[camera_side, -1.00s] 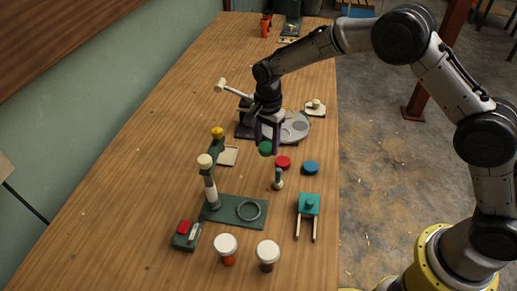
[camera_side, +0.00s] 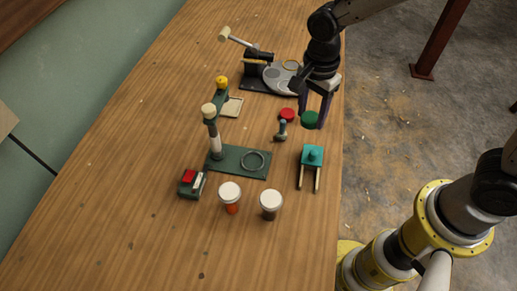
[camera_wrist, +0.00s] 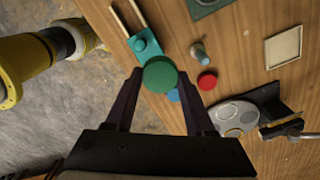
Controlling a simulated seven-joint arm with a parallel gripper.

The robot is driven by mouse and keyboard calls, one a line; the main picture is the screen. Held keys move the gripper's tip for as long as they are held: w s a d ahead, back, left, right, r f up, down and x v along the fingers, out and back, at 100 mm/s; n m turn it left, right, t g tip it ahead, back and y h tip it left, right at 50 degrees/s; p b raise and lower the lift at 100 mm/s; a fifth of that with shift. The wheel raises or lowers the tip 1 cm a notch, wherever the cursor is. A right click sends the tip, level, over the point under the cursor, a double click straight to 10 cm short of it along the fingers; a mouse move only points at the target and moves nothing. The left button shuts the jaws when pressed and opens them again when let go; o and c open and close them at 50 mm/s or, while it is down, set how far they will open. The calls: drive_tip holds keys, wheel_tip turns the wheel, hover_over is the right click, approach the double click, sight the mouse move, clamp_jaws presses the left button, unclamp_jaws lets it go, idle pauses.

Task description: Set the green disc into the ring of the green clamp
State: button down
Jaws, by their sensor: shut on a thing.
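My gripper (camera_side: 311,121) is shut on the green disc (camera_side: 309,118), holding it between its two dark fingers above the table near its right edge. In the wrist view, the disc (camera_wrist: 160,76) sits between the fingertips of my gripper (camera_wrist: 159,82). The green clamp (camera_side: 226,168) stands to the left and nearer, with a dark green base, a post with a cream knob, and a ring (camera_side: 252,161) on the base. The ring looks empty. In the wrist view only a corner of what looks like the clamp's base (camera_wrist: 207,7) shows at the top edge.
A red disc (camera_side: 287,115) and grey-green knobbed piece (camera_side: 281,132) lie left of my gripper. A blue disc (camera_wrist: 174,96) is partly hidden below it. A yellow-knobbed stand (camera_side: 222,82) is behind.

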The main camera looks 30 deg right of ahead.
drive_tip(key=s+a+r+n, duration=0.1)
drive_tip(key=s+a, duration=0.4)
drive_tip(key=s, duration=0.2)
hover_over(253, 162)
drive_tip(key=s, duration=0.1)
drive_tip(key=shift+n, duration=0.3)
drive_tip(key=f, duration=0.8)
drive_tip(key=shift+d, duration=0.3)
drive_tip(key=shift+w+a+f, duration=0.3)
drive_tip(key=shift+w+f, duration=0.15)
drive_tip(key=shift+f, duration=1.75)
drive_tip(key=shift+f, duration=0.35)
